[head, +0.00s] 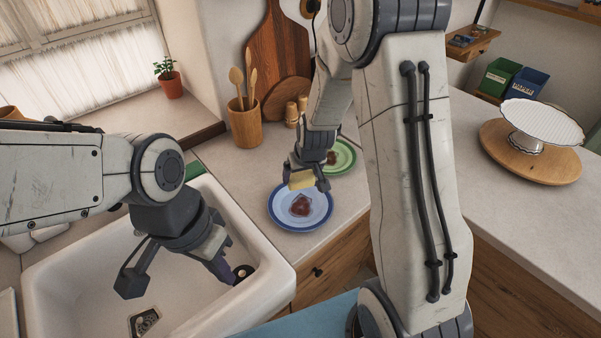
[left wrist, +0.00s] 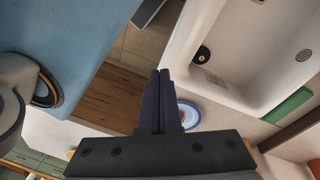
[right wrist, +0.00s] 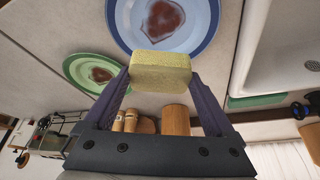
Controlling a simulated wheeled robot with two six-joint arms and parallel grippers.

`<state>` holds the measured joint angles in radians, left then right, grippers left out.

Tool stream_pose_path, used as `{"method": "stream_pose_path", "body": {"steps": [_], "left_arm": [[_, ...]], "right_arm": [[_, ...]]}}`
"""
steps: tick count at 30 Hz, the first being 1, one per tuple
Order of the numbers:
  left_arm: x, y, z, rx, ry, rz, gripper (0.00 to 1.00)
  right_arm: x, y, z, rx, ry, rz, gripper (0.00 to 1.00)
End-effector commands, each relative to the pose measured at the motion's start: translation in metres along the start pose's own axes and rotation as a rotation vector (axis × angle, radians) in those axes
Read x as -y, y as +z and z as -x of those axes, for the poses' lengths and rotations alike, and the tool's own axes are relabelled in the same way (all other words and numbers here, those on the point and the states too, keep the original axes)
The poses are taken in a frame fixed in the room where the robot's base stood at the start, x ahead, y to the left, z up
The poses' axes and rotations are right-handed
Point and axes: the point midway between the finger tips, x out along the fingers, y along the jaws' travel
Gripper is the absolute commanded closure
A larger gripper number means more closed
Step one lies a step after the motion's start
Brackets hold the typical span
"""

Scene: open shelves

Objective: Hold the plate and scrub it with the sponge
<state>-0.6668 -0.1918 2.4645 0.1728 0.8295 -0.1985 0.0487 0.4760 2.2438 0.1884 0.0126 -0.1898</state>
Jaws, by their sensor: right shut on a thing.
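A blue-rimmed plate (head: 287,221) with a reddish-brown stain lies on the counter right of the sink. A green-rimmed plate (head: 350,160) with a similar stain lies behind it, partly hidden by my right arm. My right gripper (right wrist: 160,72) is shut on a yellow sponge (right wrist: 160,78). In the head view the sponge (head: 301,181) is over the back edge of the blue plate; whether it touches is unclear. My left gripper (head: 232,276) is over the sink, its two fingers together and empty in the left wrist view (left wrist: 160,78).
The white sink (head: 75,270) fills the lower left. Behind the plates stand a utensil pot (head: 244,125), small wooden shakers (head: 292,114) and cutting boards (head: 280,50). A cake stand (head: 541,122) on a round board is at right.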

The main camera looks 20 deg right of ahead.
Motion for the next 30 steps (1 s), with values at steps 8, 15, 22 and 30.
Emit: {"method": "stream_pose_path", "body": {"steps": [8, 15, 22, 30], "left_arm": [[0.009, -0.102, -0.026, -0.046, 0.151, -0.305, 1.00], [0.037, -0.188, -0.072, -0.171, 0.238, -0.580, 1.00], [0.076, -0.249, -0.128, -0.321, 0.251, -0.812, 1.00], [0.105, -0.279, -0.169, -0.424, 0.222, -0.960, 1.00]], "right_arm": [[0.001, 0.000, 0.000, 0.000, 0.000, 0.003, 0.55], [0.001, 0.000, 0.000, 0.000, 0.000, 0.003, 0.55], [0.001, 0.000, 0.000, 0.000, 0.000, 0.003, 0.55], [0.001, 0.000, 0.000, 0.000, 0.000, 0.003, 0.55]]}}
